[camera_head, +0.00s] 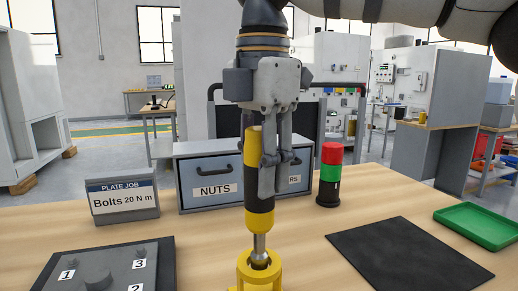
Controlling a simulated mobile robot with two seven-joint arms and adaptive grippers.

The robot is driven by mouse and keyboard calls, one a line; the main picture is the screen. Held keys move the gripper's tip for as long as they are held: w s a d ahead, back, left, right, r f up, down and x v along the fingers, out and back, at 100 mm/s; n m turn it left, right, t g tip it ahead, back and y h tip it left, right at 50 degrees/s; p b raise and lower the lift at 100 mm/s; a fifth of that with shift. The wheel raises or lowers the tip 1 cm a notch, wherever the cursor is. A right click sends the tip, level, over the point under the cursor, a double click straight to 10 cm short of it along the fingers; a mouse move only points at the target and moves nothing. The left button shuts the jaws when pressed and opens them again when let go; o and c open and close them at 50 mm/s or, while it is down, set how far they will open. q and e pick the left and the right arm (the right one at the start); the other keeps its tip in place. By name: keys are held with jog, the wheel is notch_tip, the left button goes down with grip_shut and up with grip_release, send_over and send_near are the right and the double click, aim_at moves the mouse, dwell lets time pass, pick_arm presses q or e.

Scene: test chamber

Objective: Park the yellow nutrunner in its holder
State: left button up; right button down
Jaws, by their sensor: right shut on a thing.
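The yellow nutrunner (260,219), with a black middle and a metal tip, stands upright in my right gripper (268,178). The gripper comes down from above and is shut on its upper body. The metal tip points down at the round opening of the yellow holder (259,276). The tip's lower end overlaps the opening; I cannot tell how deep it reaches. The holder's lower part is cut off by the frame's bottom edge. My left gripper is not in view.
Behind the nutrunner stands a grey drawer cabinet (206,178) labelled NUTS. A job sign (123,198), a plate with numbered spots (108,270), a red-green signal light (329,174), a black mat (409,258) and a green tray (479,224) are on the wooden table.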

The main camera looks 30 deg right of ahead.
aim_at(260, 212)
notch_tip(260, 212, down, 3)
jog(key=shift+r, duration=0.1)
jog(key=shift+f, duration=1.9)
jog(key=c, duration=1.1)
grip_release()
jog(key=shift+o, duration=0.2)
